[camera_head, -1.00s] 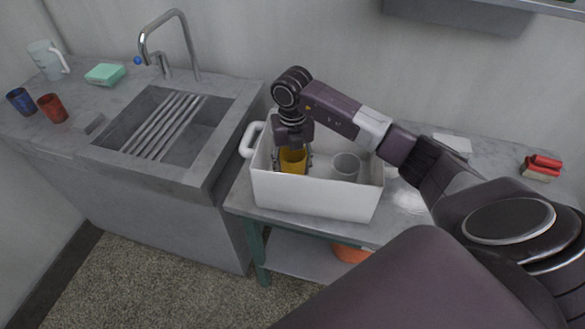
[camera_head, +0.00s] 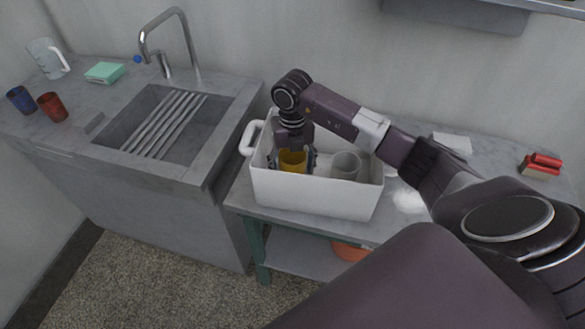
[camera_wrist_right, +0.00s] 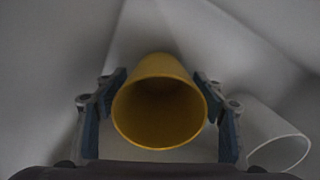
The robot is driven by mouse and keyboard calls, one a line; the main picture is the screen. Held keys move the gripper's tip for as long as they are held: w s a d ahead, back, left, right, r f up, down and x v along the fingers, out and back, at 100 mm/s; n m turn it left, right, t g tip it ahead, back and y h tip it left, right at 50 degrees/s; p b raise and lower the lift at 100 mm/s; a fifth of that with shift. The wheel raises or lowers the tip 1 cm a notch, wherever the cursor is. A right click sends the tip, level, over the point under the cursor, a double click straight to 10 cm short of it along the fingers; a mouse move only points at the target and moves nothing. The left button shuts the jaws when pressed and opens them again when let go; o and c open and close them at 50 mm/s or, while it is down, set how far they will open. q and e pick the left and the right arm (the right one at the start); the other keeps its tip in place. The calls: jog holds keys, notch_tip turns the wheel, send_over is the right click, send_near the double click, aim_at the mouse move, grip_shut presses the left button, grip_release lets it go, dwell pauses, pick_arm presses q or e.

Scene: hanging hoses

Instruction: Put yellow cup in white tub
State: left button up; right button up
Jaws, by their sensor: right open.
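The yellow cup (camera_head: 292,161) is inside the white tub (camera_head: 315,196), towards its left side. In the right wrist view the cup (camera_wrist_right: 159,103) shows its open mouth towards the camera, between the two fingers. My right gripper (camera_head: 293,157) reaches down into the tub from above. Its fingers are spread at either side of the cup, with small gaps visible. The cup's base is hidden by the tub wall in the head view. My left gripper is not in view.
A clear or grey cup (camera_head: 346,166) stands in the tub right of the yellow cup; it also shows in the wrist view (camera_wrist_right: 277,145). The sink (camera_head: 165,125) is at left, with a red cup (camera_head: 52,107) and a blue cup (camera_head: 21,100) on its counter. A red-topped item (camera_head: 541,165) lies far right.

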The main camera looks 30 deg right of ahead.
notch_tip(320, 180, up, 12)
jog(key=b, duration=0.2)
jog(key=shift+r, duration=0.1)
